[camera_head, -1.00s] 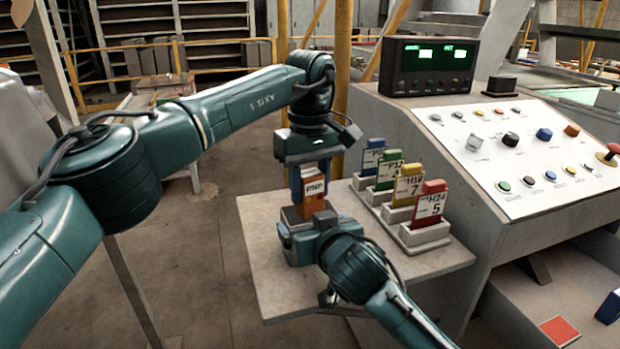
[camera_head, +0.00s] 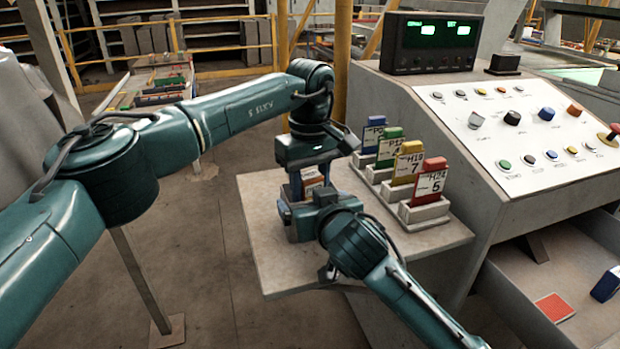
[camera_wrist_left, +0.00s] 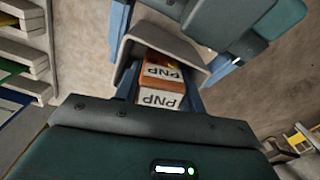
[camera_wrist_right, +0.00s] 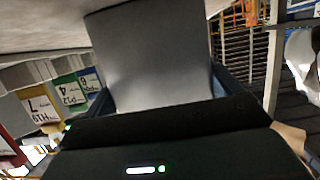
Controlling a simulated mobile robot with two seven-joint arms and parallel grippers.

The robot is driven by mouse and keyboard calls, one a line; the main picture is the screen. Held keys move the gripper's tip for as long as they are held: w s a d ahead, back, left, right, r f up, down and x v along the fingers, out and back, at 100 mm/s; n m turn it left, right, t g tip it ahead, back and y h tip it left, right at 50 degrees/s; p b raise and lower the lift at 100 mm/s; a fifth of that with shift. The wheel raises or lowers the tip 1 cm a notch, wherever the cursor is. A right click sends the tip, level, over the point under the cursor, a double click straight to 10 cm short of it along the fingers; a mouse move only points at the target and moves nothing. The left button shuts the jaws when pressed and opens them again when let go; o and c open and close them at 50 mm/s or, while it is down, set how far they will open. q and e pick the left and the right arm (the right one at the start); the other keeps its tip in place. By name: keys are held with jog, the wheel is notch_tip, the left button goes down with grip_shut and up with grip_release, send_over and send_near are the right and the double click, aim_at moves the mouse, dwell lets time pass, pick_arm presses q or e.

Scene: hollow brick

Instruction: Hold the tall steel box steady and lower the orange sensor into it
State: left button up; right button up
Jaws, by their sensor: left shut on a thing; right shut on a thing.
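The orange sensor (camera_head: 312,182) with a white label is held upright in my left gripper (camera_head: 309,188), which is shut on it. In the left wrist view, the sensor (camera_wrist_left: 160,88) with its PNP label lines up with the open mouth of the steel box (camera_wrist_left: 187,50). Its lower end appears to be within the rim, but the depth is unclear. My right gripper (camera_head: 303,218) is shut on the box, whose grey wall (camera_wrist_right: 150,60) fills the middle of the right wrist view. In the head view the box is mostly hidden by the grippers.
Several coloured, labelled cards, including a red one (camera_head: 431,178) and a yellow one (camera_head: 406,166), stand in grey holders right of the grippers. The small table (camera_head: 275,262) is bare at its front left. A sloped control panel (camera_head: 530,130) rises at right.

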pick_arm(q)
jog(key=shift+f, duration=1.2)
jog(key=o, duration=1.1)
jog(key=shift+r, duration=6)
pick_arm(e)
jog(key=o, duration=0.9)
jog(key=shift+o, duration=0.2)
